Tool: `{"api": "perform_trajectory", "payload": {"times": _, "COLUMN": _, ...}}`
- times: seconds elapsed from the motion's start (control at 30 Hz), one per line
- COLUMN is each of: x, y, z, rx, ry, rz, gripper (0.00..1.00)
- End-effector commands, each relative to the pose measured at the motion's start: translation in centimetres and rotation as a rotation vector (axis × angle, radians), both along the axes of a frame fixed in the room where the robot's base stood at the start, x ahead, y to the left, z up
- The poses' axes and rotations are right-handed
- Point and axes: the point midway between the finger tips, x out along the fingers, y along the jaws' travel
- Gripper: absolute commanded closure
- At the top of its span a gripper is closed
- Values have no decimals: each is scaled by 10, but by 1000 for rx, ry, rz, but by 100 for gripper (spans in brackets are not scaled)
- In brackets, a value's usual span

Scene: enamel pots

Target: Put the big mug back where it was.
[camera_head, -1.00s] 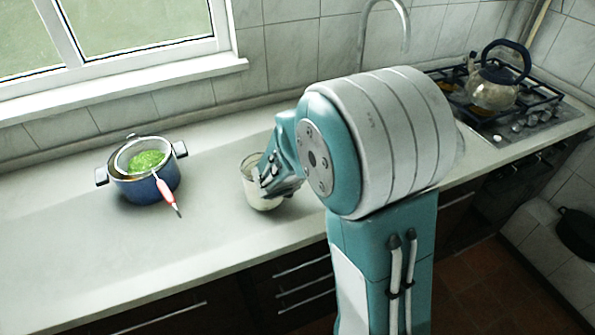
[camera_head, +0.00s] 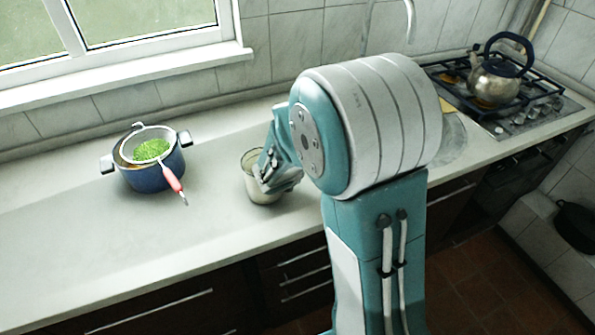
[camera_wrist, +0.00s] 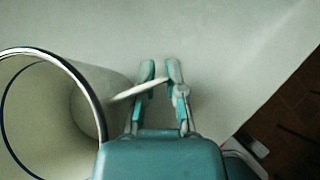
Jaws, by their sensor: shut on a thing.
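The big mug (camera_head: 250,184), pale with a dark rim, is upright at the middle of the counter, right of the blue pot. In the wrist view the mug (camera_wrist: 85,110) fills the left side, its open mouth facing the camera and its inside empty. My gripper (camera_wrist: 160,75) is shut on the mug's handle, which runs between its two fingers. In the head view my gripper (camera_head: 268,165) covers the mug's right side. I cannot tell whether the mug's base touches the counter.
A blue pot (camera_head: 152,180) stands to the left, with a sieve of green food (camera_head: 150,150) on top and its red handle (camera_head: 173,183) sticking out. A kettle (camera_head: 495,82) sits on the stove (camera_head: 530,110) at right. Counter (camera_head: 90,245) between pot and mug is clear.

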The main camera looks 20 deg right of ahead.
Motion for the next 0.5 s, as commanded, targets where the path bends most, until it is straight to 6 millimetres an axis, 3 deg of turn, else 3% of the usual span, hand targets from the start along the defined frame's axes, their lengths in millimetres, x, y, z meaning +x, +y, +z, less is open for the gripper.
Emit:
{"api": "perform_trajectory", "payload": {"times": 0.17, "x": 0, "y": -2, "z": -3, "rx": 1, "ry": 1, "rz": 0, "gripper": 100}}
{"api": "perform_trajectory", "payload": {"times": 0.2, "x": 0, "y": -2, "z": -2, "rx": 1, "ry": -1, "rz": 0, "gripper": 69}}
{"api": "perform_trajectory", "payload": {"times": 0.27, "x": 0, "y": -2, "z": -2, "rx": 1, "ry": 0, "rz": -1, "gripper": 46}}
{"api": "perform_trajectory", "payload": {"times": 0.5, "x": 0, "y": 0, "z": -3, "rx": 0, "ry": 0, "rz": 0, "gripper": 46}}
